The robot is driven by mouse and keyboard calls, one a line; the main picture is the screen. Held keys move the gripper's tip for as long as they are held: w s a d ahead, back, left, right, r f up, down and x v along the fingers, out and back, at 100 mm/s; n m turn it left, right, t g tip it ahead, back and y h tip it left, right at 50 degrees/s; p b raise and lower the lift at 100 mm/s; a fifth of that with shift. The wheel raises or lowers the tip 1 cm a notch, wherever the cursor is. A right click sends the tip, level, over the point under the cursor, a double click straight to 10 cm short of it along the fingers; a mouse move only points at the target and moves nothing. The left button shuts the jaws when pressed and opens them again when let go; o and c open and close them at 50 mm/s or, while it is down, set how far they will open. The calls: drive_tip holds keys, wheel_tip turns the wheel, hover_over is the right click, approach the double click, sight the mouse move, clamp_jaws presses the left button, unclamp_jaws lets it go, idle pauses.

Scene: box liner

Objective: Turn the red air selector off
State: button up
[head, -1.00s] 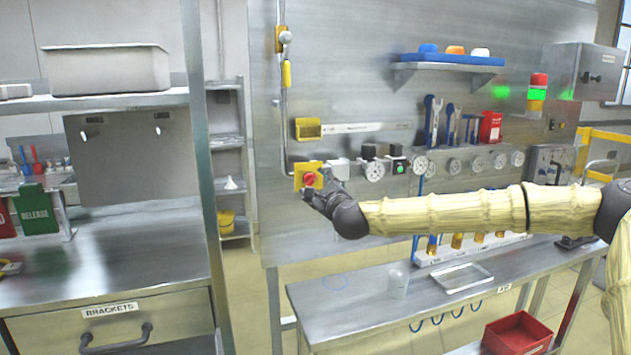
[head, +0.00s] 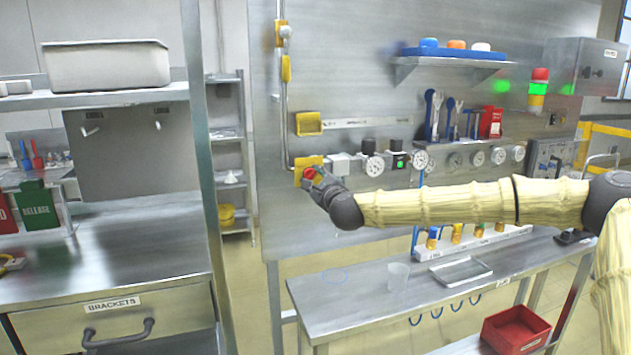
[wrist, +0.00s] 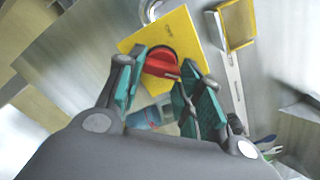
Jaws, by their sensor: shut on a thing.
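The red air selector (wrist: 161,62) is a round red knob on a yellow plate (wrist: 187,30), fixed to the upright metal panel. In the head view the red knob (head: 310,174) shows at the panel's left side, partly hidden by my gripper (head: 318,180). In the wrist view my gripper (wrist: 158,88) has its teal-padded fingers on either side of the knob, shut on it. The knob's pointer mark is too small to read clearly.
A yellow holder (head: 308,124) is on the panel above the selector. A clear cup (head: 398,275) and a metal tray (head: 461,271) are on the bench below.

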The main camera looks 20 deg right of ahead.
drive_tip(key=n+b, duration=0.5)
drive_tip(key=n, duration=0.4)
drive_tip(key=shift+r, duration=0.15)
drive_tip(key=n+b, duration=0.1)
drive_tip(key=n, duration=0.4)
drive_tip(key=shift+r+n+b, duration=0.1)
drive_tip(key=shift+n+b, duration=0.7)
drive_tip(key=shift+n, duration=1.2)
drive_tip(key=o, duration=1)
drive_tip(key=shift+o, duration=0.2)
drive_tip(key=shift+r, duration=0.1)
